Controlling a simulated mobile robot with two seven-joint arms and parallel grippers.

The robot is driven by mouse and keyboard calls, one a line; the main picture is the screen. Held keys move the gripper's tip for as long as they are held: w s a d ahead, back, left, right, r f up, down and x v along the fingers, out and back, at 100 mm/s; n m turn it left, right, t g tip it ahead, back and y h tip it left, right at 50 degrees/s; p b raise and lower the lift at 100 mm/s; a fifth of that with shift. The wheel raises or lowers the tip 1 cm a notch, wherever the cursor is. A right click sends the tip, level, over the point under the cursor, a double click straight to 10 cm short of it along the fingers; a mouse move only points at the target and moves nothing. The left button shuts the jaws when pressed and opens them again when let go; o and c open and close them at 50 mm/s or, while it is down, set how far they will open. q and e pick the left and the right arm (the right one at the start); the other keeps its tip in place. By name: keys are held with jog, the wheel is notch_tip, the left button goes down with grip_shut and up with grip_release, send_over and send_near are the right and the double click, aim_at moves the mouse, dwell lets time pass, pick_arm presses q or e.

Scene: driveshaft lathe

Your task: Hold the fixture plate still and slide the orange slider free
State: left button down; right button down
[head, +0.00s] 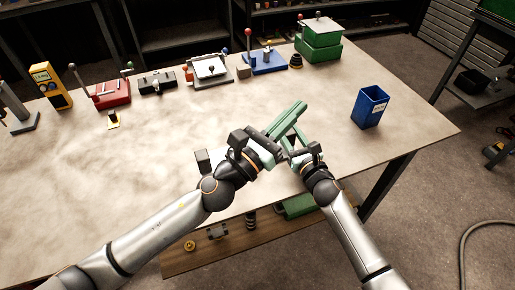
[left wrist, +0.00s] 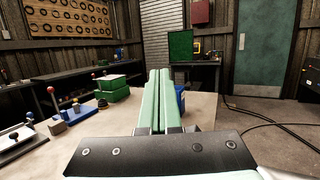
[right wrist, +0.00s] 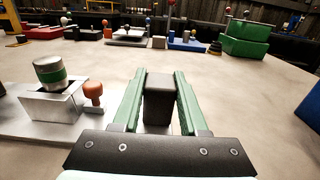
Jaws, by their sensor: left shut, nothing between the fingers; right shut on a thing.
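The fixture plate (right wrist: 20,128), pale and flat, lies on the bench at the left of the right wrist view. The orange slider (right wrist: 93,90), a knob with a rounded top, stands at the block's right side. My right gripper (right wrist: 160,74) is shut on a dark grey upright block (right wrist: 158,105), right of the slider. My left gripper (head: 300,106) is shut and empty, its fingers together, also in the left wrist view (left wrist: 159,74).
A blue bin (head: 369,108) stands on the bench (head: 110,160) to the right. Along the back stand green boxes (head: 319,45), a blue fixture (head: 264,62), a grey one (head: 209,70), a red one (head: 112,94) and a yellow meter (head: 48,86). The bench's left middle is clear.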

jog(key=shift+s+f, duration=0.1)
jog(key=shift+f, duration=0.3)
pick_arm(q)
jog(key=s+a+f+n+y, duration=0.1)
jog(key=a+f+n+y, duration=0.1)
jog(key=a+f+y, duration=0.1)
jog(key=s+a+f+n+y, duration=0.1)
jog(key=a+f+n+y, duration=0.1)
jog(key=f, duration=0.4)
jog(key=s+a+f+n+y, duration=0.1)
jog(key=a+f+y, duration=0.3)
jog(key=f+y, duration=0.1)
jog(key=shift+s+a+n+y, duration=0.35)
jog(key=shift+s+n+y, duration=0.05)
jog(key=shift+y, duration=0.2)
jog(key=x, duration=1)
jog(key=shift+d, duration=0.1)
